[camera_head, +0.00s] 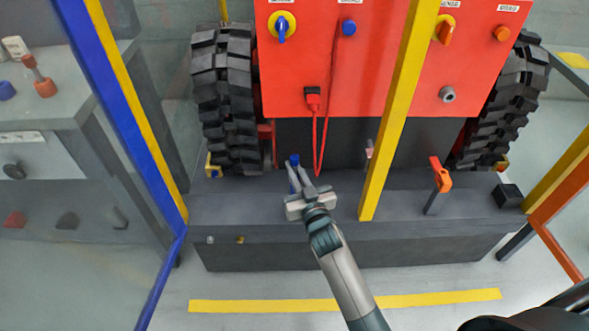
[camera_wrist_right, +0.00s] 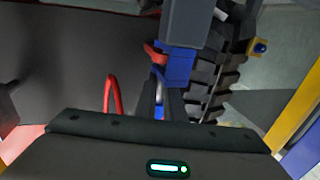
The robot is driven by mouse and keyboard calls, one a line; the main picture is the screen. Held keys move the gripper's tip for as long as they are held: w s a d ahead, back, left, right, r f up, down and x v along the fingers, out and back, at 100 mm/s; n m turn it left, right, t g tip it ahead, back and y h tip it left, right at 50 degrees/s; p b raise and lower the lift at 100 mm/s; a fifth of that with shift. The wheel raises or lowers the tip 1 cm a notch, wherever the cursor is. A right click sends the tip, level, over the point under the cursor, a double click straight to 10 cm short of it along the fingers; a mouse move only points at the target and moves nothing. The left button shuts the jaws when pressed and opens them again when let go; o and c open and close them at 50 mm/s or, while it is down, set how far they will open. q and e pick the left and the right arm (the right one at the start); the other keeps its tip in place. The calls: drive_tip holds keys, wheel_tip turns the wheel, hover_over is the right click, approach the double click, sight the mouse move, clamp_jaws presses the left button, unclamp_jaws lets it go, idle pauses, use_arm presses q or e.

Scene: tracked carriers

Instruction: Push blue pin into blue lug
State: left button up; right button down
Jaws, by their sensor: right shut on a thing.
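My right gripper (camera_head: 298,177) reaches over the dark deck in front of the red machine and is shut on a blue part, which I take to be the blue pin (camera_head: 294,160). In the right wrist view a blue block (camera_wrist_right: 181,62) sits at the fingertips, with a grey bar above it and a small red piece (camera_wrist_right: 154,54) beside it. I cannot tell which of this is pin and which is lug, or whether they touch; the fingers hide part of it. My left gripper is not in view.
A red cable (camera_head: 319,140) hangs close to the right gripper. A yellow post (camera_head: 398,115) stands to its right, and an orange handle (camera_head: 440,178) is beyond that. The left track (camera_head: 226,100) and a blue-and-yellow frame stand to the left.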

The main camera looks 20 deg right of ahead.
use_arm(q)
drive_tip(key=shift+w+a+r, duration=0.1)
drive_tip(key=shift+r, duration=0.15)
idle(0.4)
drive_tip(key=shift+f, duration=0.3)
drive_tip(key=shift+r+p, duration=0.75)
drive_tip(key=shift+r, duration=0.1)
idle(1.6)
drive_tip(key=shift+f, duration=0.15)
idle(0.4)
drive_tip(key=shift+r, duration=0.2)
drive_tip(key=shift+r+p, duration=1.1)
drive_tip(key=shift+p, duration=0.05)
idle(2.7)
